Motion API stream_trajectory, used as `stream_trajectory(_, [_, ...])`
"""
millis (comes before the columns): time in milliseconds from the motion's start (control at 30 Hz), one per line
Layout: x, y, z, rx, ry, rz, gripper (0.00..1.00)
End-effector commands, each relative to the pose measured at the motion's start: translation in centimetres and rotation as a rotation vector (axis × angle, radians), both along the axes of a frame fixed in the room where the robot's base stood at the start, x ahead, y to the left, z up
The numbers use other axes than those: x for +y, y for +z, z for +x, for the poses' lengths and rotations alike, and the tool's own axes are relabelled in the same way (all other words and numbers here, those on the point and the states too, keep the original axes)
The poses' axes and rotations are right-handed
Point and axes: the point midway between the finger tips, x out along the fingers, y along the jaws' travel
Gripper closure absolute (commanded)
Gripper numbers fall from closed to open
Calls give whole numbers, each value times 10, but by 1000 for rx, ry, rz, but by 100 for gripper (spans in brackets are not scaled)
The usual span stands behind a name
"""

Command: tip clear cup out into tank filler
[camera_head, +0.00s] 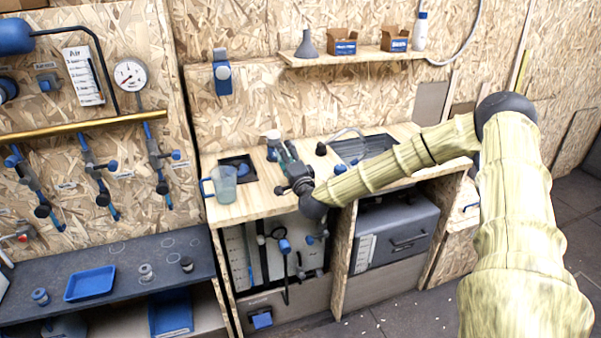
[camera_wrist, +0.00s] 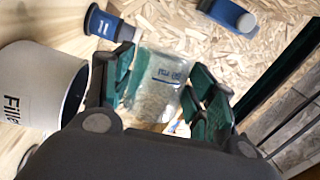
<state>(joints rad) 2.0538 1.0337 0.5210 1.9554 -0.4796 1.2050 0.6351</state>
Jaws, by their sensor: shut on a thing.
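My gripper (camera_wrist: 165,92) is shut on the clear cup (camera_wrist: 160,82), a small see-through vessel with blue print, in the wrist view. The teal fingers press it from both sides. Its contents and exact tilt I cannot tell. In the head view my gripper (camera_head: 280,153) is above the wooden counter; the cup cannot be made out surely there.
A translucent jug (camera_head: 225,185) stands on the counter's (camera_head: 258,204) left front corner, near a dark square recess (camera_head: 233,161). A shelf (camera_head: 350,58) with boxes and a funnel hangs on the chipboard wall behind.

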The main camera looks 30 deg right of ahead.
Motion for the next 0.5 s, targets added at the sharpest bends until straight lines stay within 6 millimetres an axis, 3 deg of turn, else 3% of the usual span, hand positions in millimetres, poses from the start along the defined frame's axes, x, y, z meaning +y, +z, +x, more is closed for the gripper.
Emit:
stream_trajectory(33, [-1,-10,0,-7,0,19,68])
stream_trajectory(500, [2,-8,2,-30,0,75,68])
